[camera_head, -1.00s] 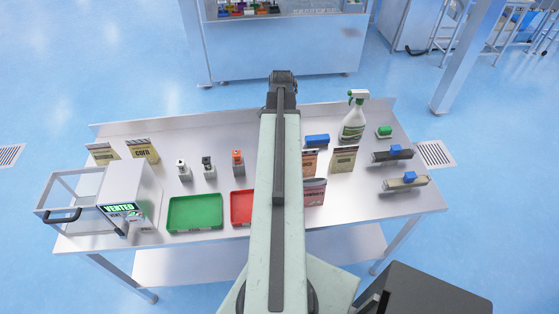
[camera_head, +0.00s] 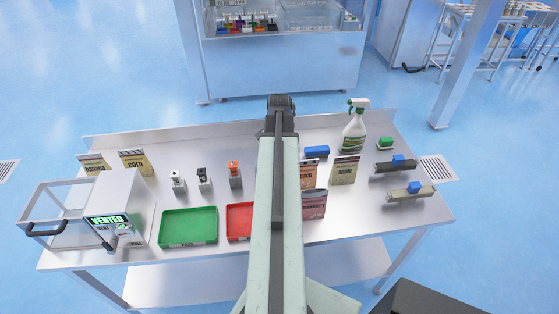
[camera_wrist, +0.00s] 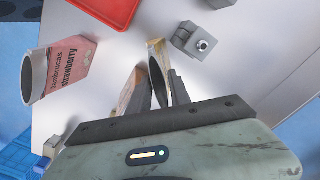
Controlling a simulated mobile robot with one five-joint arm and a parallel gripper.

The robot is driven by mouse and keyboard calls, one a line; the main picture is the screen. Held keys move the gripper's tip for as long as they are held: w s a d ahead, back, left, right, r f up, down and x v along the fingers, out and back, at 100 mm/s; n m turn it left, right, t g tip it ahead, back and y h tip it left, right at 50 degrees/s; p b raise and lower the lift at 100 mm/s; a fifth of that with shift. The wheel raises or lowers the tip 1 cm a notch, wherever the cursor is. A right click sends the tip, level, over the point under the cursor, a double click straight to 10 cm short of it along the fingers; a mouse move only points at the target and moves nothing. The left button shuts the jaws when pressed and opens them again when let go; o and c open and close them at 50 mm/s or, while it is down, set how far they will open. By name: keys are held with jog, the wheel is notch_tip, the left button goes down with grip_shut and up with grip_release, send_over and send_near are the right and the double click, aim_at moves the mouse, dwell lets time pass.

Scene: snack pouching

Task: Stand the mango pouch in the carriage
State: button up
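A pouch with an orange front (camera_head: 308,172), partly hidden by my arm, stands on the table; its label is unreadable, so I cannot confirm it is mango. In the wrist view a tan pouch with a dark oval mouth (camera_wrist: 157,80) shows edge-on between the fingers of my gripper (camera_wrist: 160,88). The fingers are spread with the pouch between them; I see no clear grip. My arm hides the gripper in the head view. A clear-sided frame with a black handle, probably the carriage (camera_head: 65,205), sits beside the machine (camera_head: 122,205) reading VENTED at the table's left.
The strawberry pouch (camera_wrist: 68,65) stands close by, also in the head view (camera_head: 314,206). A tan pouch (camera_head: 344,170) is to the right. A red tray (camera_head: 238,222), green tray (camera_head: 188,226), spray bottle (camera_head: 354,130) and corn pouch (camera_head: 136,162) share the table (camera_head: 180,262).

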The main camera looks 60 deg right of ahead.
jog(key=shift+r, duration=0.1)
notch_tip(320, 180, up, 12)
jog(key=p, duration=1.2)
